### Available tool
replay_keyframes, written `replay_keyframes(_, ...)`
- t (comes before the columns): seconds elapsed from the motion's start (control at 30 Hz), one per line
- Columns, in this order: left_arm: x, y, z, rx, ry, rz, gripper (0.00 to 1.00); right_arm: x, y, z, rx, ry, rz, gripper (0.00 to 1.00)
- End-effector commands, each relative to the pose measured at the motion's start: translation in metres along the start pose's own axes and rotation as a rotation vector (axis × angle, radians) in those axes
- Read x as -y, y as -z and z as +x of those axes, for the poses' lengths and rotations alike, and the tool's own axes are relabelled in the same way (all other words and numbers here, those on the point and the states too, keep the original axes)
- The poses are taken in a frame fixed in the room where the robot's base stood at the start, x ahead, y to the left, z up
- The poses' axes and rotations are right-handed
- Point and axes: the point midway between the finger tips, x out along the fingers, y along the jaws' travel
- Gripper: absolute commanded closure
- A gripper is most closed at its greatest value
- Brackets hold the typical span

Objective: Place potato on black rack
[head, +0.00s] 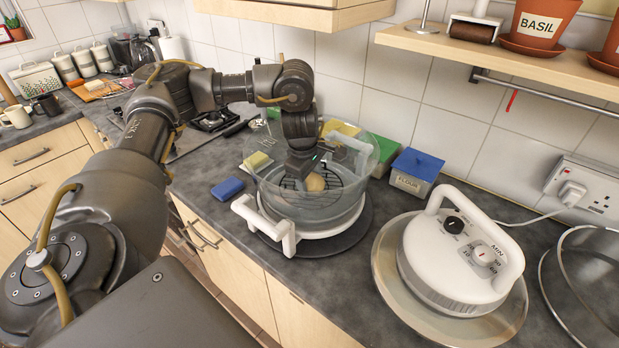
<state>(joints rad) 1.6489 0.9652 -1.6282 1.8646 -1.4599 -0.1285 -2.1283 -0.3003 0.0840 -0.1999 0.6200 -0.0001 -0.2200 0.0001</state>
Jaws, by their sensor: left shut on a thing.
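The potato (315,182) is a small tan lump inside a clear glass bowl (345,205) with a white base and white handles. The black rack (290,184) is a dark wire grid low inside the same bowl. My left gripper (308,172) reaches down into the bowl from above and is shut on the potato. The potato is at or just over the rack; I cannot tell whether it touches. The fingers are partly hidden behind the glass and the wrist. My right gripper is not in view.
A white lid unit with dials (460,250) rests on the counter at right. A blue sponge (227,188) lies left of the bowl. A blue-lidded flour tin (415,172) and a green box (375,140) stand behind it. A wooden shelf (500,55) overhangs at upper right.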

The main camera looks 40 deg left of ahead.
Motion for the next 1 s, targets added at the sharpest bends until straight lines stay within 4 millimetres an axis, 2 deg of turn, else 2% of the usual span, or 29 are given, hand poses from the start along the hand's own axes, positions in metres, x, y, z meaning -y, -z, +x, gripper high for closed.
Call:
replay_keyframes(0.03,0.001,0.0,0.003,0.0,0.0,0.0,0.74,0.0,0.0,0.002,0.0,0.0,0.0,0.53)
replay_keyframes(0.07,0.001,0.0,0.002,0.0,0.0,0.0,0.45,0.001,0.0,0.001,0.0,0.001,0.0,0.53)
replay_keyframes(0.2,0.001,0.0,0.002,0.0,0.001,0.0,0.26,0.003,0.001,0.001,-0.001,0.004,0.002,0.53)
replay_keyframes(0.5,0.001,0.0,0.002,-0.001,0.002,0.001,0.25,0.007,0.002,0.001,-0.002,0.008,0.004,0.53)
replay_keyframes(0.63,-0.001,0.0,-0.006,0.0,0.0,0.002,0.25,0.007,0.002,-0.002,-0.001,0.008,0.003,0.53)
replay_keyframes(0.77,-0.002,0.0,-0.025,0.0,-0.004,0.003,0.25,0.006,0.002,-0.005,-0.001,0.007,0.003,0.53)
replay_keyframes(1.0,-0.002,0.0,-0.073,0.0,-0.005,0.003,0.25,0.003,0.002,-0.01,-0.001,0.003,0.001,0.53)
